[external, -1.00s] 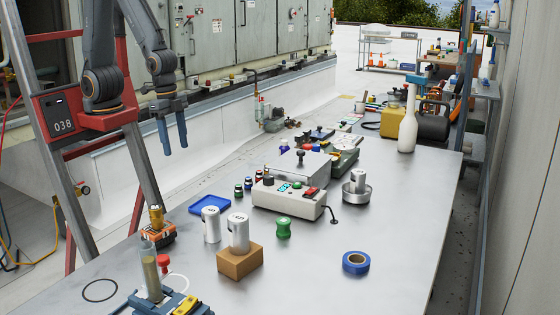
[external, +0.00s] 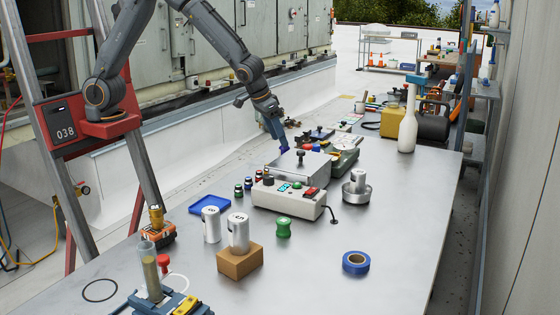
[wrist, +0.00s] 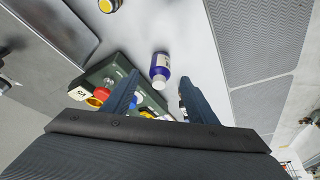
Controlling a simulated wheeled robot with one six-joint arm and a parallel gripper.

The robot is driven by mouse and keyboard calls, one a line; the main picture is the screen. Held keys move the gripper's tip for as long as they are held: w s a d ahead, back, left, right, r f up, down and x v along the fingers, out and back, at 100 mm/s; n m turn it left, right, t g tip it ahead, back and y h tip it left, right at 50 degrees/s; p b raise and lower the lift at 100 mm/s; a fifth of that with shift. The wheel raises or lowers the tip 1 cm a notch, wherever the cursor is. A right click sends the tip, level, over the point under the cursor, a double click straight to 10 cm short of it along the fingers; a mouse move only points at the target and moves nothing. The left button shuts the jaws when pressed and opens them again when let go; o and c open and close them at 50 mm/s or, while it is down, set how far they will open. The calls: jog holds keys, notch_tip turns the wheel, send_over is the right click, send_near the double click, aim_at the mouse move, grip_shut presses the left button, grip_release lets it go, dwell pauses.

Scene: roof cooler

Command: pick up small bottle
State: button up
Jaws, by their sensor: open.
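My gripper (wrist: 158,84) is open, with one blue finger on each side and nothing held. In the external view my gripper (external: 283,146) points down behind the metal-topped scale, and its fingers largely hide the bottle there.
A white scale (external: 285,200) with a metal top stands close in front of my gripper. Several small dark vials (external: 248,184) stand to its left. A green case (external: 345,160) is close on the right. A tall white bottle (external: 408,125) stands farther right.

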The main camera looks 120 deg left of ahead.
aim_at(285, 149)
jog(key=shift+p+x, duration=1)
jog(key=shift+x, duration=2.05)
jog(key=shift+a, duration=0.15)
jog(key=shift+c, duration=0.5)
jog(key=c, duration=1.1)
